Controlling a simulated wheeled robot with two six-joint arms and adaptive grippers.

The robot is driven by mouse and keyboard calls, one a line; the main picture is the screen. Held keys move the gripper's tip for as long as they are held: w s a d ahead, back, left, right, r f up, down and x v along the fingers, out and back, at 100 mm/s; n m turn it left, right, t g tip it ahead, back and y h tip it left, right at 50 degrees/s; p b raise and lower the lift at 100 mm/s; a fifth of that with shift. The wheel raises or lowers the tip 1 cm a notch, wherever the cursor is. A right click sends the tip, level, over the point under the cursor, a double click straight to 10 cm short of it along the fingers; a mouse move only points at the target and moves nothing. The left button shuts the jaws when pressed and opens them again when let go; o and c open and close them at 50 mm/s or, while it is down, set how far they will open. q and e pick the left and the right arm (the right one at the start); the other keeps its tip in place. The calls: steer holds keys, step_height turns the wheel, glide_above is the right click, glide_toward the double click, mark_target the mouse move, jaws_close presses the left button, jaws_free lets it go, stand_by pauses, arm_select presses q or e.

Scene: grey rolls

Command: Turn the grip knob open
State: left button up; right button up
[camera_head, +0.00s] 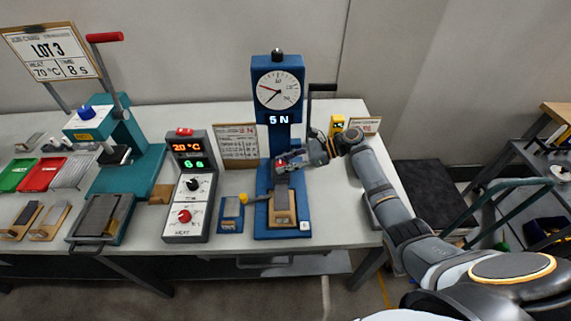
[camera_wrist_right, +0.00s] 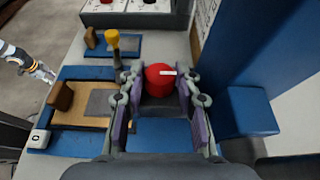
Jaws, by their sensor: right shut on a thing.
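The grip knob (camera_wrist_right: 158,80) is red with a white mark on top and sits on the blue tester with the round dial (camera_head: 278,88). In the head view the red knob (camera_head: 281,162) shows just beyond my fingertips. My right gripper (camera_wrist_right: 158,92) has its fingers on both sides of the knob and is shut on it. In the head view my right gripper (camera_head: 298,159) reaches in from the right, below the tester's "5 N" display. The knob's lower part is hidden between the fingers. My left gripper is not in the head view.
A wooden block with a grey strip (camera_head: 282,206) lies on the tester's base. A yellow-handled tool (camera_head: 246,199) and a control box with a "20 °C" display (camera_head: 186,184) stand to the left. A black crank (camera_head: 321,88) rises behind my right gripper.

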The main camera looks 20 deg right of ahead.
steer(key=o, duration=1.2)
steer(key=shift+a, duration=0.1)
steer(key=shift+c, duration=0.2)
